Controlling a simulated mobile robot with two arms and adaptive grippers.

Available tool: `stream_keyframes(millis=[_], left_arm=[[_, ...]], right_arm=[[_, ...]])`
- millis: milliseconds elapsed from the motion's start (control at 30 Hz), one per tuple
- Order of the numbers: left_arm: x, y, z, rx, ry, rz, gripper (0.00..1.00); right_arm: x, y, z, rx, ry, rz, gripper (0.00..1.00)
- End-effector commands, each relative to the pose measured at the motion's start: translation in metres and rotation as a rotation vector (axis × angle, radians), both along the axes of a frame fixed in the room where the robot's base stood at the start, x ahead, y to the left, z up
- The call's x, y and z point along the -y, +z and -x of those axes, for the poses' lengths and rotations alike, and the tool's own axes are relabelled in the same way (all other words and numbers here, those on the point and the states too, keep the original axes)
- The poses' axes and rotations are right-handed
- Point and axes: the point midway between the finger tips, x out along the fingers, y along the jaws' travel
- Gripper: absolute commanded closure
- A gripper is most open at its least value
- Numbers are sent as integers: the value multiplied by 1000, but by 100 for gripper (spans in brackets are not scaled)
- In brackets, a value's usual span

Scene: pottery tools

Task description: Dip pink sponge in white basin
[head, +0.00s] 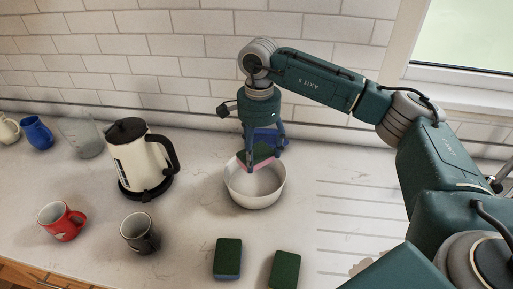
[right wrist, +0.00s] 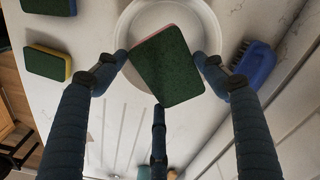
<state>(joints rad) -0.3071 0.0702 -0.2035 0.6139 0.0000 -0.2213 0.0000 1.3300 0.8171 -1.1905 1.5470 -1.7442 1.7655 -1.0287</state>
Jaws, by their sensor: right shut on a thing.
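The pink sponge (head: 262,153) has a dark green top and a thin pink edge; it also shows in the right wrist view (right wrist: 170,68). My right gripper (head: 266,158) is shut on it, with fingers at its sides in the right wrist view (right wrist: 161,58). The sponge is tilted over the white basin (head: 256,194), near its back rim in the head view. The basin's round rim shows behind the sponge in the right wrist view (right wrist: 128,30). I cannot tell whether the sponge touches the basin's inside. My left gripper is not in view.
Two other green-topped sponges, one blue-edged (head: 228,257) and one (head: 284,270), lie in front of the basin. A kettle (head: 135,165), black mug (head: 138,234) and red mug (head: 62,222) stand left. A blue brush (right wrist: 256,62) lies beside the basin. Ridged counter is clear at right.

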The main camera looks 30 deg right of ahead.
Motion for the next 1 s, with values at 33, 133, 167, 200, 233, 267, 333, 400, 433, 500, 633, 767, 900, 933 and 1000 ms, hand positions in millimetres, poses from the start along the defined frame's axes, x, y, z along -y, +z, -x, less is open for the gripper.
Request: stream_keyframes(millis=[33, 133, 167, 200, 233, 267, 333, 400, 433, 500, 633, 767, 900, 933, 1000], left_arm=[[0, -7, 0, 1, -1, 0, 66], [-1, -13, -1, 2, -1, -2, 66], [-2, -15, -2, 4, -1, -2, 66], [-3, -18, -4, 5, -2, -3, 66], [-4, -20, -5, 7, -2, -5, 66], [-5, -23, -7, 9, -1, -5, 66], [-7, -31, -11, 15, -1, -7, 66], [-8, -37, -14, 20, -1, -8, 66], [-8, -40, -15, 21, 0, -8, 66], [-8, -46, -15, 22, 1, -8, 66], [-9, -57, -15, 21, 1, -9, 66], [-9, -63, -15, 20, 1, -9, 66], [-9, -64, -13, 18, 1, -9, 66], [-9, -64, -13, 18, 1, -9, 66], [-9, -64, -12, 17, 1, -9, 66]], right_arm=[[0, -10, 0, -1, 0, 0, 39], [0, -21, 0, 0, 0, 0, 39], [0, -25, 0, -1, 0, 0, 39], [0, -30, 0, -1, 0, 0, 39], [0, -34, 0, -1, 0, 1, 39], [0, -38, 0, -1, 0, 1, 39], [0, -48, 0, -1, 0, 1, 39], [0, -56, 0, 0, 0, 0, 39], [0, -59, 0, 0, 0, 0, 39], [0, -67, 0, 0, 0, 0, 39], [0, -81, 0, 0, 0, 0, 39], [-1, -89, 0, 0, 0, -1, 39], [-1, -91, 0, 0, 0, 0, 39], [-1, -91, 0, 0, 0, 0, 39], [0, -90, 0, 0, 0, 0, 39]])
